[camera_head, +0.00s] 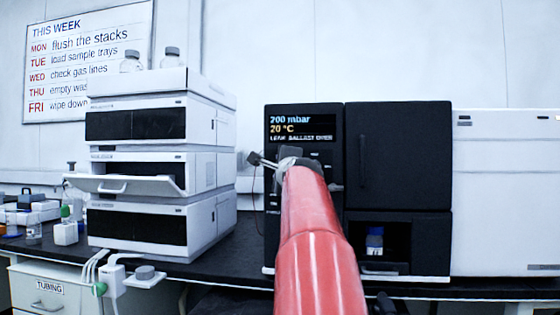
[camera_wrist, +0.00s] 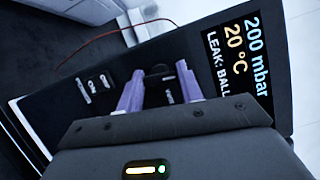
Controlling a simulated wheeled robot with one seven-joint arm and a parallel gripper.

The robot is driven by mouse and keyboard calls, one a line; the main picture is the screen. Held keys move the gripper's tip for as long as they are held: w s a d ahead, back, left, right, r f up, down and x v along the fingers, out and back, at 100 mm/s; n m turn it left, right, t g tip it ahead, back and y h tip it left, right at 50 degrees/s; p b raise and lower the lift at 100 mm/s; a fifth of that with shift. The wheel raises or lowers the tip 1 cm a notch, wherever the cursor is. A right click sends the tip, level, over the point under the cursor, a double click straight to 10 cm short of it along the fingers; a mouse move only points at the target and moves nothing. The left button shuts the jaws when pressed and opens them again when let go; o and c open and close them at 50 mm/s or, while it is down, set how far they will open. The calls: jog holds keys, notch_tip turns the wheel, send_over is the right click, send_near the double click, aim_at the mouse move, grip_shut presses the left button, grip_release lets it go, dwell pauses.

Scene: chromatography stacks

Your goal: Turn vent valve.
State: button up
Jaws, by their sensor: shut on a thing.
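My gripper (camera_wrist: 159,72) reaches the front panel of the black instrument (camera_head: 325,215), its two purple fingers on either side of a small dark knob (camera_wrist: 158,76). The fingers are shut on this knob, which I take to be the vent valve. How far it is turned I cannot tell. In the head view my gripper (camera_head: 288,160) is at the panel below the display (camera_head: 300,128), and my red arm hides the knob. The display reads 200 mbar, 20 °C and a line starting with LEAK; it also shows in the wrist view (camera_wrist: 236,55).
A white module stack (camera_head: 160,165) with a tray (camera_head: 125,184) pulled out stands to the left. A blue-capped bottle (camera_head: 375,241) stands in an open bay at the right. A thin red cable (camera_head: 256,185) hangs beside the panel.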

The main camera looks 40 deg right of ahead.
jog(key=shift+n+g+p, duration=0.3)
jog(key=shift+n+p, duration=0.25)
jog(key=shift+n, duration=0.25)
jog(key=o, duration=1)
jog(key=b+v, duration=0.1)
jog(key=v, duration=0.6)
jog(key=shift+s+a, duration=0.15)
jog(key=shift+s, duration=0.2)
